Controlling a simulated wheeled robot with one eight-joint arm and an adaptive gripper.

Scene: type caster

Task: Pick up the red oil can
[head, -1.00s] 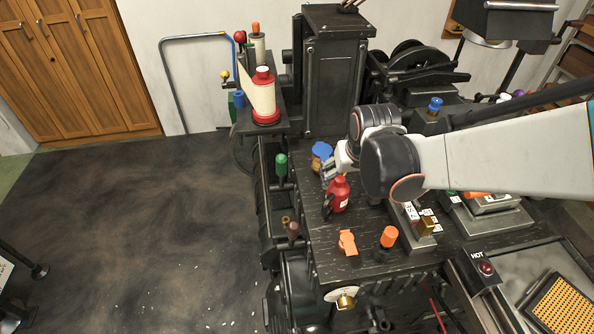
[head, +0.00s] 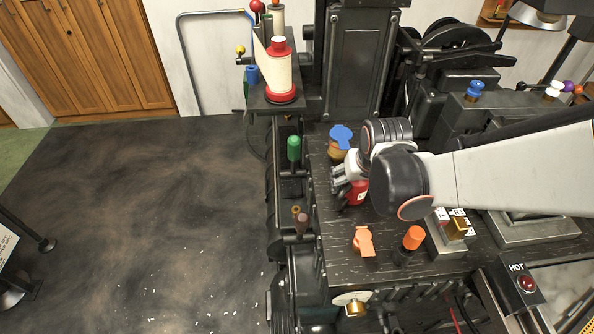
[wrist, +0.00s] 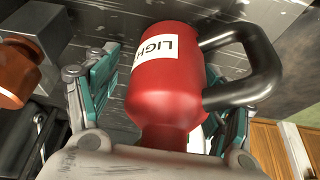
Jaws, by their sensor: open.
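The red oil can (head: 358,193) stands on the dark machine table, partly hidden behind my gripper and wrist in the head view. In the wrist view the red oil can (wrist: 168,90) is large and close, with a white label with black letters and a black handle on the right. My gripper (head: 345,184) is open at the can. In the wrist view its teal-padded fingers lie on either side of the can body, with a visible gap at the left finger. The right finger is partly hidden behind the can, so I cannot tell whether it touches.
A blue-topped can (head: 340,140) stands just behind my gripper. An orange item (head: 363,241) and an orange-capped bottle (head: 412,240) are in front. A red-and-cream spool (head: 280,75) stands at the back left. Open floor (head: 150,220) lies to the left.

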